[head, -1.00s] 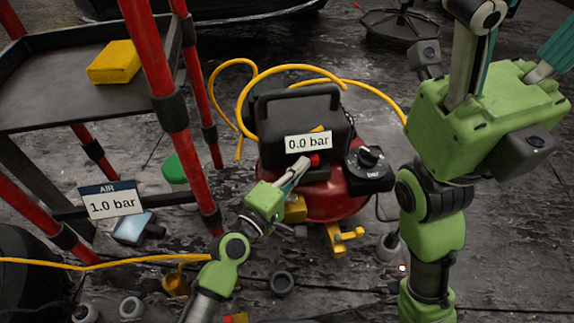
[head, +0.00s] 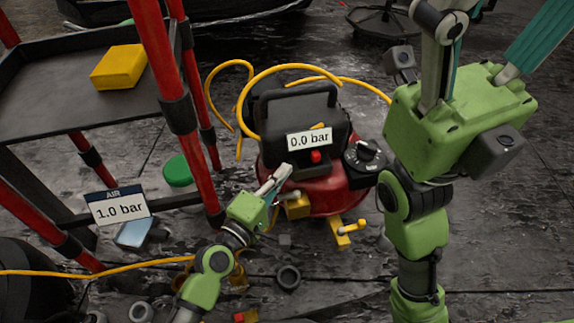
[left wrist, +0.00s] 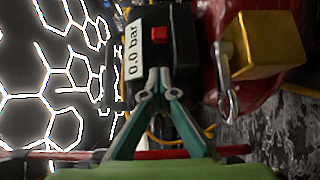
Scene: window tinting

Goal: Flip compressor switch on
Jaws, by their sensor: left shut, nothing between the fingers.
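The compressor (head: 335,190) stands on the floor, with a red tank and a black housing. Its label (head: 309,139) reads 0.0 bar. The small red switch (head: 316,156) sits just below the label; it also shows in the left wrist view (left wrist: 158,33). I cannot tell its position. My left gripper (head: 285,170) is shut and empty, its tips left of and below the switch, apart from it. In the left wrist view its closed tips (left wrist: 158,76) point at the black housing. My right gripper (head: 485,40) is open and empty, raised close to the camera; its tips are partly out of frame.
A black knob (head: 365,156) is right of the switch. A yellow hose (head: 290,68) loops behind the compressor. A red-posted cart (head: 60,95) with a yellow block (head: 118,67) stands left. An AIR sign (head: 119,206) reads 1.0 bar. Loose fittings lie in front.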

